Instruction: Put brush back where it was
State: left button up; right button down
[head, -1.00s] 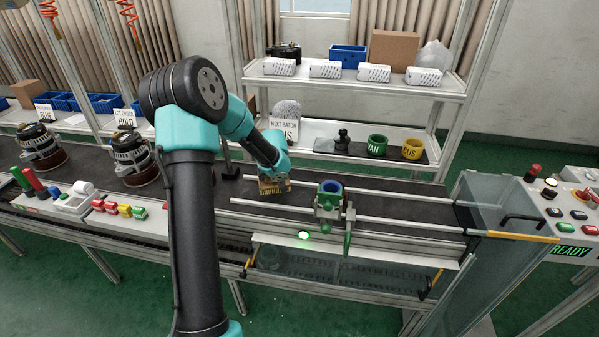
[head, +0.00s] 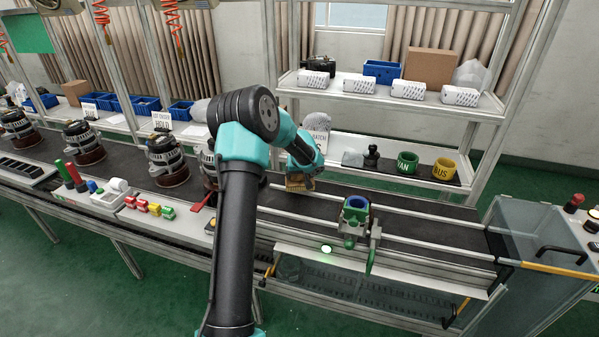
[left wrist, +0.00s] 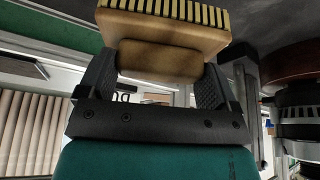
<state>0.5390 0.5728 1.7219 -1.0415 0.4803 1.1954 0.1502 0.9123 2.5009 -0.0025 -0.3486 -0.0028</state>
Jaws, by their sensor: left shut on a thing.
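The brush (left wrist: 165,42) fills the top of the left wrist view. It has a tan wooden block with a row of bristles at its top edge. My left gripper (left wrist: 160,80) is shut on the brush's block, with one dark finger on each side. In the head view the brush (head: 299,182) shows below the left arm's wrist, over or at the dark conveyor; I cannot tell if it touches. The left gripper (head: 304,172) is mostly hidden there by its own wrist. My right gripper is not in view.
A green fixture with a blue ring (head: 356,212) stands on the conveyor rails to the right. Alternators (head: 167,160) stand on the belt at left. A rear shelf (head: 400,184) holds a green cup (head: 407,164) and a yellow cup (head: 444,169). Red, yellow and green pieces (head: 150,207) lie in front.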

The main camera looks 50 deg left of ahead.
pick_arm(q)
jog(key=w+a, duration=0.5)
jog(key=a, duration=0.1)
jog(key=shift+w+f, duration=0.15)
jog(key=shift+f, duration=0.2)
jog(key=shift+f, duration=1.75)
jog(key=shift+f, duration=0.1)
jog(key=o, duration=0.7)
jog(key=v, duration=1.2)
